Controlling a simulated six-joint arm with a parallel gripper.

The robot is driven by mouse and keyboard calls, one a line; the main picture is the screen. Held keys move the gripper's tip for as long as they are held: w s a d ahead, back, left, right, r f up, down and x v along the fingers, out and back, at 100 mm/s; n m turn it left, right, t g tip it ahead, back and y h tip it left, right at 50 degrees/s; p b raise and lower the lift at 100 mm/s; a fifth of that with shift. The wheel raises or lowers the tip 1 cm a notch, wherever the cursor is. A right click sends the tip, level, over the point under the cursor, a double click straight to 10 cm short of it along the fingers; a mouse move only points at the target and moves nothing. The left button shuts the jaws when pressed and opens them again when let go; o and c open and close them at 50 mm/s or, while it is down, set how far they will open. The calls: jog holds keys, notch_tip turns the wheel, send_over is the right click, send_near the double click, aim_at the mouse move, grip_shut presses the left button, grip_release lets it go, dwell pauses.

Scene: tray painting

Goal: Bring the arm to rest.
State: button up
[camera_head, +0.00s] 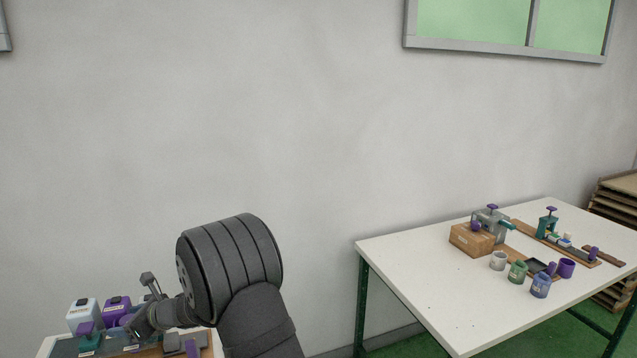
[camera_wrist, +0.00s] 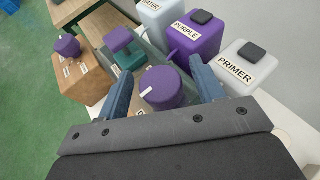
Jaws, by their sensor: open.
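My gripper (camera_wrist: 161,68) is open in the wrist view, its two blue fingers spread apart. A round purple knob with a white mark (camera_wrist: 160,90) shows between the fingers. I cannot tell how far below them it is, and its lower part is hidden by my gripper body. In the head view my dark arm reaches down to the small table at the lower left, where my gripper (camera_head: 138,322) is small and partly hidden among the items.
Close around the gripper stand a purple bottle (camera_wrist: 194,36), a primer bottle (camera_wrist: 238,72), a water bottle (camera_wrist: 155,14), a teal stand (camera_wrist: 130,57) and a brown box (camera_wrist: 82,80). A white table (camera_head: 420,270) with pots stands right. Air above the small table looks clear.

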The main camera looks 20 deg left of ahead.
jog(key=v, duration=1.7)
jog(key=shift+w, duration=0.2)
jog(key=shift+d, duration=0.1)
